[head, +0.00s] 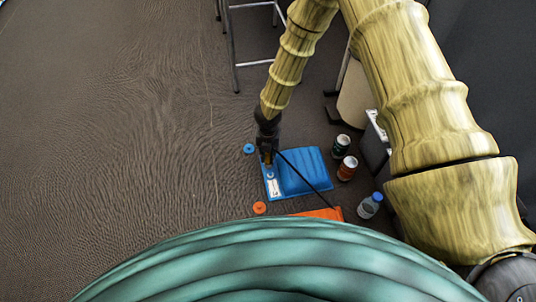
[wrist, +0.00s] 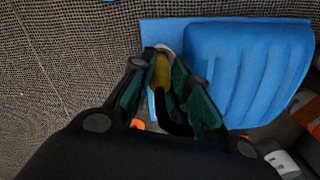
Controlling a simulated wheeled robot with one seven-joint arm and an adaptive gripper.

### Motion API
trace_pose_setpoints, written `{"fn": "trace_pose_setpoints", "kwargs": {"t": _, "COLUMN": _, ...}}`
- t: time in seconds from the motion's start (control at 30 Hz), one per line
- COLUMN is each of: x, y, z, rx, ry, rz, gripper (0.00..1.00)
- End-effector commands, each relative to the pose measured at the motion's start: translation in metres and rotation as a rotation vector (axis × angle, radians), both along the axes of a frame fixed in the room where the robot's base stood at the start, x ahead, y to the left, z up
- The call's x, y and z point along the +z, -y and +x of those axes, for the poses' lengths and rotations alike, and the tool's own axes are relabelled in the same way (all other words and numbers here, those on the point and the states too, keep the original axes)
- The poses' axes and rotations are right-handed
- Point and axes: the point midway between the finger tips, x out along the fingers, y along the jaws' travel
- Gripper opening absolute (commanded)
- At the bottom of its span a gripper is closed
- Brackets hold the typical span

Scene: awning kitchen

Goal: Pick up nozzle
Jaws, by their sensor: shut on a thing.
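My gripper (head: 267,152) points down over the left part of a blue ribbed object (head: 302,172) on the floor. In the wrist view its two green-lined fingers (wrist: 164,72) are closed around a small yellow piece, which I take to be the nozzle (wrist: 162,76). A black curved part runs from the yellow piece back between the fingers. In the head view a thin black line runs from near the gripper down to the right across the blue object. The fingers hide much of the nozzle, and I cannot tell whether it touches the blue surface.
A blue disc (head: 249,149) and an orange disc (head: 260,208) lie at the left. Two cans (head: 341,146) (head: 347,168) and a blue-capped bottle (head: 370,205) stand to the right. An orange object (head: 322,213) is partly hidden in front. A metal-legged stool (head: 233,50) stands behind. The left floor is clear.

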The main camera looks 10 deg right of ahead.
Motion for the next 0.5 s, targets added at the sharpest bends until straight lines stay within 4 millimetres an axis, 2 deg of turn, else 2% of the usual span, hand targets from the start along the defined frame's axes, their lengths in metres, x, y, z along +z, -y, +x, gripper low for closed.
{"fn": "trace_pose_setpoints", "kwargs": {"t": 0.03, "x": 0.01, "y": 0.0, "z": 0.0, "rx": 0.0, "ry": 0.001, "rz": 0.0, "gripper": 0.0}}
{"fn": "trace_pose_setpoints", "kwargs": {"t": 0.23, "x": 0.035, "y": 0.0, "z": 0.0, "rx": -0.001, "ry": 0.0, "rz": -0.001, "gripper": 0.0}}
{"fn": "trace_pose_setpoints", "kwargs": {"t": 0.3, "x": 0.029, "y": -0.005, "z": -0.007, "rx": 0.006, "ry": -0.001, "rz": -0.002, "gripper": 0.0}}
{"fn": "trace_pose_setpoints", "kwargs": {"t": 0.5, "x": 0.031, "y": -0.014, "z": -0.023, "rx": 0.005, "ry": -0.001, "rz": -0.002, "gripper": 0.0}}
